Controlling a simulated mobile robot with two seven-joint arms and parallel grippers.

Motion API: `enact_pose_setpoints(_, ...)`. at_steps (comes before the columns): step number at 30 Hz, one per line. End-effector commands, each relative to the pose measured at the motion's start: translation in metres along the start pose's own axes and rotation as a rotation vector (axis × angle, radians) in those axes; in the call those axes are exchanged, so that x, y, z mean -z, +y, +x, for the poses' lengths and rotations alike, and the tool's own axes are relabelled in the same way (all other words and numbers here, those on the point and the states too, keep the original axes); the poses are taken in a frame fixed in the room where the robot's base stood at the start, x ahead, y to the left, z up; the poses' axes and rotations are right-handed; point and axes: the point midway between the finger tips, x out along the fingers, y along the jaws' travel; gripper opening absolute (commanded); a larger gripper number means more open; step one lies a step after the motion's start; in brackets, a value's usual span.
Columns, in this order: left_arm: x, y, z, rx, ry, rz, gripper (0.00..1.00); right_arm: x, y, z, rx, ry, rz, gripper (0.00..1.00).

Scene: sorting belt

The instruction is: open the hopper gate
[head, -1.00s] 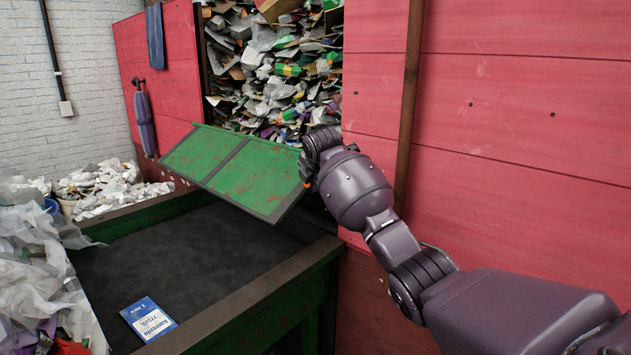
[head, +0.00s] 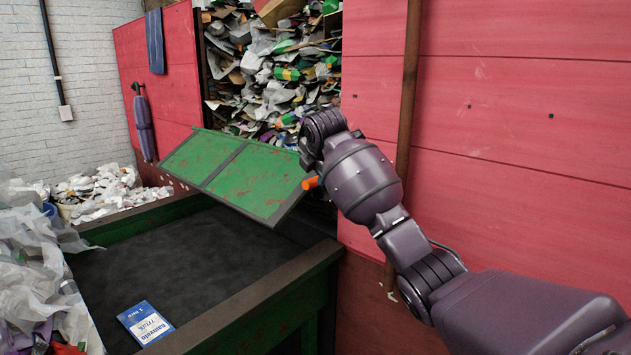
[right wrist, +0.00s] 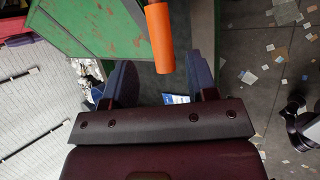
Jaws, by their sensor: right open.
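The hopper gate is a green, rust-marked panel (head: 235,172) that hangs tilted outward over the belt, below the opening full of waste. An orange handle (head: 310,183) sticks out at its right end. In the head view my wrist hides the fingers. My left gripper is not in view.
The dark belt (head: 205,262) carries a blue and white packet (head: 146,323). Plastic waste (head: 35,255) is heaped at the left. The red wall (head: 520,120) stands close behind my arm.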

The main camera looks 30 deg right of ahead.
Motion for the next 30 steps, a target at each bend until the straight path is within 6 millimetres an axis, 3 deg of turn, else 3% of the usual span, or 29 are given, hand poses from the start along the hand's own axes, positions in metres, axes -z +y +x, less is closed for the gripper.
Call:
enact_pose_setpoints(3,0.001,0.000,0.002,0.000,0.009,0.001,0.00,0.000,0.000,-0.021,-0.003,-0.002,-0.001,0.53)
enact_pose_setpoints(10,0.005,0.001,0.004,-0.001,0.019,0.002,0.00,-0.001,0.001,-0.045,-0.002,-0.002,0.000,0.53)
enact_pose_setpoints(30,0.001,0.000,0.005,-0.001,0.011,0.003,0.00,0.000,0.000,-0.049,0.000,0.000,0.019,0.53)
